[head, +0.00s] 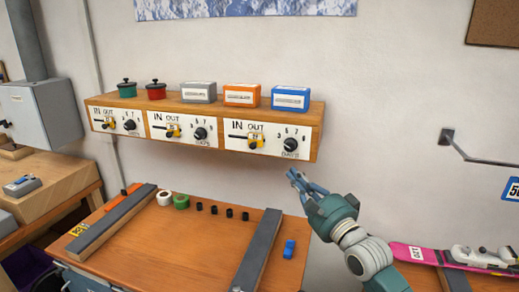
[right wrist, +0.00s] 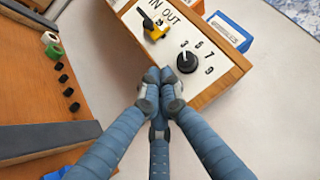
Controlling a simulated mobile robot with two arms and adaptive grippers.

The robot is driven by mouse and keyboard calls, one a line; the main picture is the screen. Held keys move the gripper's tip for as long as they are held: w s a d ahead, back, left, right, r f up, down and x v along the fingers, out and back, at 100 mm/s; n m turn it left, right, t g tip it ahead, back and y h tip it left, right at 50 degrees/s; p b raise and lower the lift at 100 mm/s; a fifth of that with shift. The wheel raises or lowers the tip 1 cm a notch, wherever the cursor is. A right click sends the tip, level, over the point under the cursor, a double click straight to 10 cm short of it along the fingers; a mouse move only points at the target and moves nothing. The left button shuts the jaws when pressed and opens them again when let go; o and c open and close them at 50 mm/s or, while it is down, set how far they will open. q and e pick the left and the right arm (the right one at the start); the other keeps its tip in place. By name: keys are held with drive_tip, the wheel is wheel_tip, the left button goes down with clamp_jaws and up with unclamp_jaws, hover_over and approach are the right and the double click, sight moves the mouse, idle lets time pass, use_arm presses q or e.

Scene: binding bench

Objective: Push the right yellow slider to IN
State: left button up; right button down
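The right yellow slider (head: 254,141) sits on the right white panel (head: 275,140) of the wooden shelf box, at the OUT side of its slot. It also shows in the right wrist view (right wrist: 155,31), left of the black knob (right wrist: 187,61). My right gripper (head: 293,174) is just below the right panel's lower edge in the head view, with its fingers pointing up and left. In the right wrist view its fingertips (right wrist: 160,76) are together with nothing between them, apart from the slider. My left gripper is out of view.
Two more panels with yellow sliders (head: 173,131) and knobs lie to the left. Pots and boxes (head: 290,98) stand on the shelf (head: 314,122). Below is a wooden bench (head: 190,240) with dark rails and small rings. A wall rod (head: 470,155) is at right.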

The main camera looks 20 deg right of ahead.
drive_tip(key=v, duration=0.3)
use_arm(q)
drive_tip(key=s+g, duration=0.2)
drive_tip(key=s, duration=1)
use_arm(e)
drive_tip(key=p, duration=0.4)
approach(259, 144)
drive_tip(key=w+d, duration=0.3)
drive_tip(key=a, duration=0.1)
drive_tip(key=w+a+p, duration=0.1)
drive_tip(key=a+r, duration=0.1)
drive_tip(key=shift+w+a, duration=0.15)
drive_tip(key=shift+w, duration=0.25)
drive_tip(key=shift+a+p, duration=0.35)
drive_tip(key=shift+w+f, duration=0.1)
drive_tip(key=shift+w, duration=0.1)
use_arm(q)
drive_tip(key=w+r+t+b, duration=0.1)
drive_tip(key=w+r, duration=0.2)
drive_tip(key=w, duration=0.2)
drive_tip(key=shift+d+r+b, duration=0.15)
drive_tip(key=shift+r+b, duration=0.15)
use_arm(e)
drive_tip(key=w+a, duration=0.3)
drive_tip(key=a, duration=0.2)
drive_tip(key=shift+w, duration=0.2)
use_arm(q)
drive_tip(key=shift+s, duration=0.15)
use_arm(e)
drive_tip(key=shift+a, duration=0.15)
